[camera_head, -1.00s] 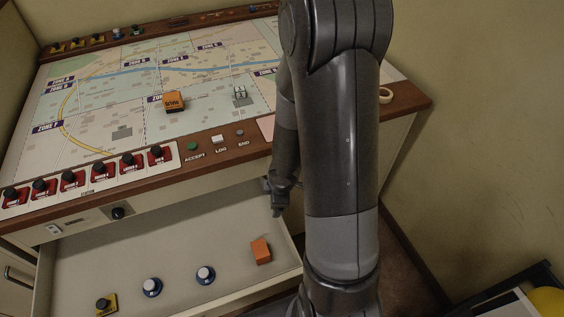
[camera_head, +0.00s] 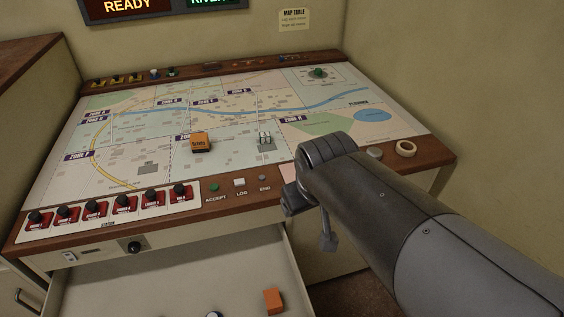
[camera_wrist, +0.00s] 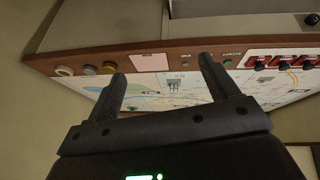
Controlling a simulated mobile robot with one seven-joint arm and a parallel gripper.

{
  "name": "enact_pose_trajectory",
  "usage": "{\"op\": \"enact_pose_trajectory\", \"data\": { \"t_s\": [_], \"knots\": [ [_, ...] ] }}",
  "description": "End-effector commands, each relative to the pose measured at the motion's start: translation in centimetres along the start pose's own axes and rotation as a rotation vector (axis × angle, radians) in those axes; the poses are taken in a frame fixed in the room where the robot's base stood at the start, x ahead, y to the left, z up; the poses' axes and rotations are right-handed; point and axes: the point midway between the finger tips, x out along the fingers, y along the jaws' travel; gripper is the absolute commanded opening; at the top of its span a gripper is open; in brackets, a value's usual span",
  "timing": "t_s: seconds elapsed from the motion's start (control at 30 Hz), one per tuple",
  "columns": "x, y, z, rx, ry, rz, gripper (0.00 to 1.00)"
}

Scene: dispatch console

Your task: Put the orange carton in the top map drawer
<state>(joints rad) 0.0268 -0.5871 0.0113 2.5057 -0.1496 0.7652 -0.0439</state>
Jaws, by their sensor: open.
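In the head view, a plain orange carton (camera_head: 273,300) lies inside the open top map drawer (camera_head: 175,272), near its right side. Another orange box (camera_head: 200,143), with dark lettering, sits on the map table. My gripper (camera_wrist: 161,70) is open in the wrist view, with nothing between its two fingers. In the head view my arm reaches in from the lower right. Its end is partly hidden and is beside the table's front edge, right of the drawer and apart from both orange boxes.
The map table (camera_head: 225,108) carries red switch units along its front left and a tape ring (camera_head: 406,148) at its right. A blue-and-white knob (camera_head: 214,314) is in the drawer at the picture's lower edge. A cabinet (camera_head: 30,90) stands at the left.

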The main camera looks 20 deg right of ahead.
Motion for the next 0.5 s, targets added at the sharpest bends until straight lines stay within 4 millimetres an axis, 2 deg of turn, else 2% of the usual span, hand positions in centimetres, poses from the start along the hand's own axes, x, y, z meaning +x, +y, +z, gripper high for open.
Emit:
{"op": "enact_pose_trajectory", "data": {
  "t_s": [0.03,0.2,0.5],
  "knots": [
    [-1.4,-0.5,0.4,0.035,0.018,-0.023,0.8],
    [-4.1,-1.8,1.6,0.117,0.035,-0.091,0.8],
    [-4.9,-2.3,2.0,0.143,0.037,-0.116,0.8]
  ]
}}
